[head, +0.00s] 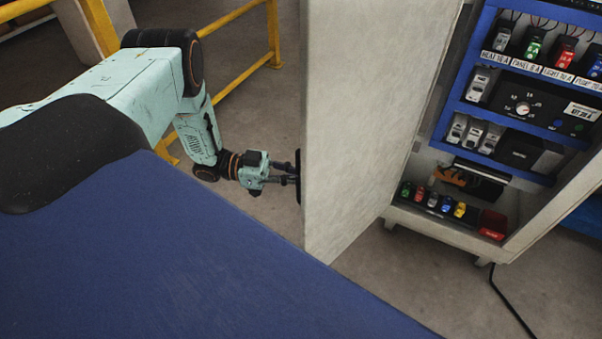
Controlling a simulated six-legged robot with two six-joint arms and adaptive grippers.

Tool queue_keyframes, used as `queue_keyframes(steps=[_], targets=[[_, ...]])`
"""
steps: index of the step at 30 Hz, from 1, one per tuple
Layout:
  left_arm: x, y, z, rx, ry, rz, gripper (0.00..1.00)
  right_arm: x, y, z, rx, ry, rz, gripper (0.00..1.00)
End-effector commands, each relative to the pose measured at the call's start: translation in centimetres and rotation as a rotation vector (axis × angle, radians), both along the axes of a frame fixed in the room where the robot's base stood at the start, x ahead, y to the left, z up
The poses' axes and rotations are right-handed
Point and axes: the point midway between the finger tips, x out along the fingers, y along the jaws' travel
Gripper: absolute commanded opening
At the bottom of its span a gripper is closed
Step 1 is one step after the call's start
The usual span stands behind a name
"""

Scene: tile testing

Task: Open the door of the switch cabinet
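The switch cabinet (465,232) stands at the right. Its grey door (355,130) is swung open and stands out from the cabinet toward me, so the inside shows. A dark handle (298,190) is on the outer, left side of the door, seen nearly edge-on. My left gripper (292,174) is at this handle, with its dark fingers reaching to it. Whether the fingers are closed around the handle or only touch it is too small and dark to tell. My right gripper is not in view.
Inside the cabinet are blue racks (452,105) with switches and a dial, and a row of several coloured pieces (433,201) beside a red bin (493,225). A yellow railing (240,78) stands behind my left arm. A black cable (512,308) runs over the floor.

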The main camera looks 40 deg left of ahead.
Motion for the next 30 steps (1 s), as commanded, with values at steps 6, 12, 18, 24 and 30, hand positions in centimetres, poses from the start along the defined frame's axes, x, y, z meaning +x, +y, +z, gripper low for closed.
queue_keyframes(steps=[6, 12, 18, 24, 30], targets=[[-0.5, 0.1, -0.3, -0.001, 0.012, -0.007, 0.22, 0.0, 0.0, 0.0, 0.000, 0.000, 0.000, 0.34], [-0.3, 0.2, -0.2, 0.000, 0.007, -0.006, 0.35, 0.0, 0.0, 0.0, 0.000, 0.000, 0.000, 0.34], [-0.2, 0.3, -0.1, 0.001, 0.004, -0.005, 0.35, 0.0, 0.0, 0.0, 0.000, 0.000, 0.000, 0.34], [-0.7, 1.7, -0.1, 0.001, 0.003, -0.002, 0.35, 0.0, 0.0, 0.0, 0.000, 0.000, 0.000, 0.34], [-2.4, 5.3, -0.2, 0.004, 0.004, -0.001, 0.35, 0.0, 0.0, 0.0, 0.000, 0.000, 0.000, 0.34]])
